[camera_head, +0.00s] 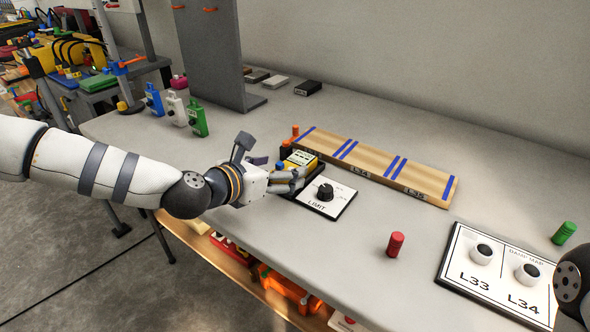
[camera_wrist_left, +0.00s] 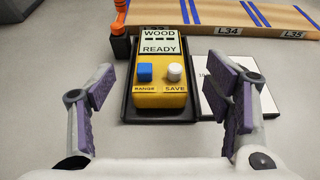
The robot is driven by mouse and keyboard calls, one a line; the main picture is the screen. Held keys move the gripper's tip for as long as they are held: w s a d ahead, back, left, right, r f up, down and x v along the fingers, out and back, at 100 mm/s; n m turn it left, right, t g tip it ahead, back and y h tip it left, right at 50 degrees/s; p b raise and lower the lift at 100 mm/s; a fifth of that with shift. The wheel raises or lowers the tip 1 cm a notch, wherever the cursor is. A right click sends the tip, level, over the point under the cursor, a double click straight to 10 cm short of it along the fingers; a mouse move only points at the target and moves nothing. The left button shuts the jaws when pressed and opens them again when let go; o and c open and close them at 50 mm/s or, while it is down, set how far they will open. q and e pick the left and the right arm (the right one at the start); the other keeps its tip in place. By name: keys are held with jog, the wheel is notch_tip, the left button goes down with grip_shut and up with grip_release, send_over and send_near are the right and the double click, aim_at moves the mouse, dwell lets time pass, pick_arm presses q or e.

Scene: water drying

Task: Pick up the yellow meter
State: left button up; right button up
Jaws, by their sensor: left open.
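The yellow meter (camera_wrist_left: 160,100) lies in a black tray (camera_wrist_left: 127,104) on the grey table. Its screen reads WOOD and READY, and it has a blue and a white button. In the head view the meter (camera_head: 301,158) is partly hidden by my left gripper (camera_head: 292,172). My left gripper (camera_wrist_left: 165,112) is open, and its two purple-padded fingers stand either side of the meter in the left wrist view, apart from it. A dark part of my right arm shows at the right edge of the head view; its gripper is not visible.
A wooden board (camera_head: 375,168) with blue stripes lies behind. A red cylinder (camera_head: 395,244), a green cylinder (camera_head: 564,233) and a DAMP MAP panel (camera_head: 500,275) are at right. The table's middle front is clear.

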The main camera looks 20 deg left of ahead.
aim_at(299, 158)
pick_arm(q)
jog(key=x, duration=0.2)
jog(key=shift+w+d+f, duration=0.15)
jog(key=shift+w+f, duration=0.1)
jog(key=shift+w, duration=0.1)
jog(key=c, duration=1.5)
jog(key=shift+o, duration=0.2)
jog(key=shift+r, duration=0.1)
